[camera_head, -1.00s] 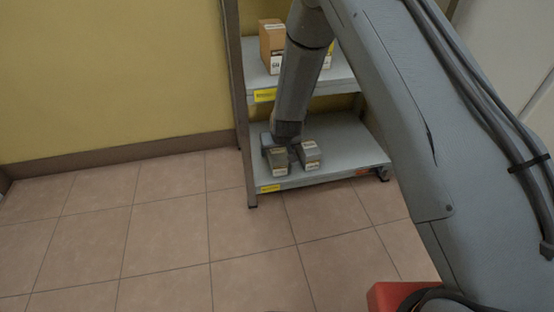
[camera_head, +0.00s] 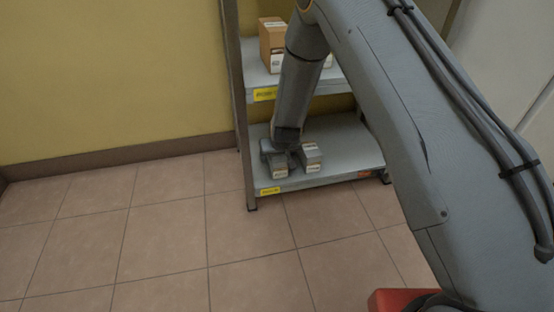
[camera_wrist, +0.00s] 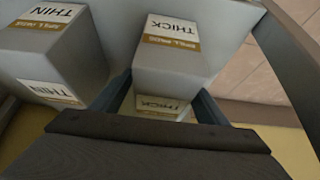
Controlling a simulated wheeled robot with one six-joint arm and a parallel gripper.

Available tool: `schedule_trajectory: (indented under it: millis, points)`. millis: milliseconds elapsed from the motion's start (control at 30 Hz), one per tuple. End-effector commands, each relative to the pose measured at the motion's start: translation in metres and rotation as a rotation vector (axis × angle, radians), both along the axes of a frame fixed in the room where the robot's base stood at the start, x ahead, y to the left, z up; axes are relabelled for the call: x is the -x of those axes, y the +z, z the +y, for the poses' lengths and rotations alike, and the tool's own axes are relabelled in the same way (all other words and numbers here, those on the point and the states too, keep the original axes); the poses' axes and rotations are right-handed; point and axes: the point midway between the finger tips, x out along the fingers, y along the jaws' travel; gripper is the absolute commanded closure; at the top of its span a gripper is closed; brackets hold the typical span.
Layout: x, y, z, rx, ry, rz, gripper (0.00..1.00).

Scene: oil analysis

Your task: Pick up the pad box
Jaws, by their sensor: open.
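Two grey spill-pad boxes sit side by side on the lower shelf. The one marked THICK (camera_wrist: 172,62) is in the middle of the wrist view and is the left box (camera_head: 279,168) in the head view. The one marked THIN (camera_wrist: 58,45) is at the left of the wrist view and is the right box (camera_head: 312,163) in the head view. My gripper (camera_wrist: 161,95) is open, with one finger on each side of the THICK box's near end. Any finger contact is unclear. In the head view my gripper (camera_head: 280,148) partly covers the left box.
The lower shelf (camera_head: 345,148) has bare room right of the boxes. The upper shelf (camera_head: 262,80) above holds a brown carton (camera_head: 271,40), partly behind my arm. A shelf post (camera_head: 241,120) stands to the left. The tiled floor (camera_head: 160,230) in front is clear.

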Motion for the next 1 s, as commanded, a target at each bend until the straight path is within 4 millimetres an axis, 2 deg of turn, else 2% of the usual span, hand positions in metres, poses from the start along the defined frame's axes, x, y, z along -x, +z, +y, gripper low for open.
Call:
schedule_trajectory:
  millis: [333, 367, 633, 1000]
  points:
    - [-0.0002, -0.0013, -0.0001, 0.0, 0.0, 0.0, 0.32]
    - [-0.0001, -0.0012, -0.0001, 0.0, 0.0, 0.0, 0.35]
    - [-0.0002, -0.0012, 0.0, 0.0, 0.0, 0.0, 0.81]
    - [-0.0011, 0.0028, 0.0003, -0.001, 0.0, -0.003, 0.81]
